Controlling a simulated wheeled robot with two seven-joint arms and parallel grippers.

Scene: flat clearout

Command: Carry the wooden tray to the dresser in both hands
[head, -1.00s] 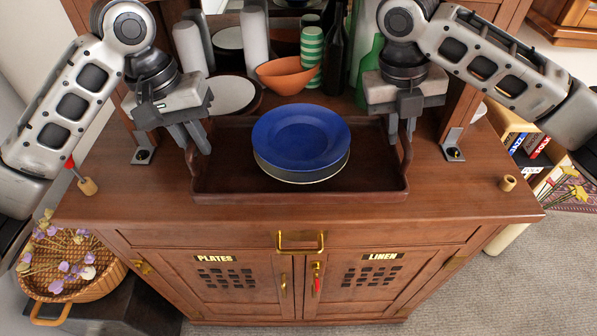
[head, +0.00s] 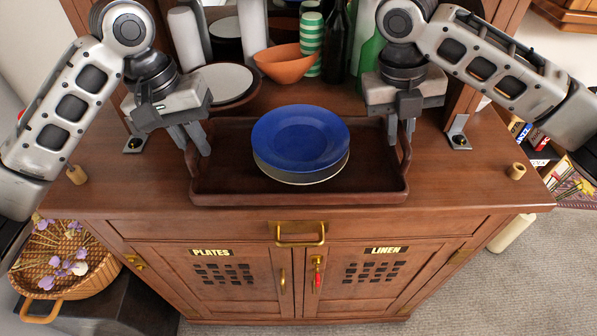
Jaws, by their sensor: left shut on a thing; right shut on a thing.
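The dark wooden tray (head: 220,183) is in the middle of the head view, level, over the top of the wooden dresser (head: 460,190). I cannot tell whether it touches the top. A blue plate (head: 300,137) lies on paler plates (head: 305,179) in the tray. My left gripper (head: 193,145) is shut on the tray's left handle. My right gripper (head: 402,130) is shut on the tray's right handle (head: 405,160). The fingers hide parts of both handles.
Behind the tray stand an orange bowl (head: 285,65), green-striped cups (head: 312,35), a dark bottle (head: 336,45), a green bottle (head: 370,65) and a stacked plate (head: 222,84). A wicker basket (head: 85,285) is at lower left. The dresser top's front strip is clear.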

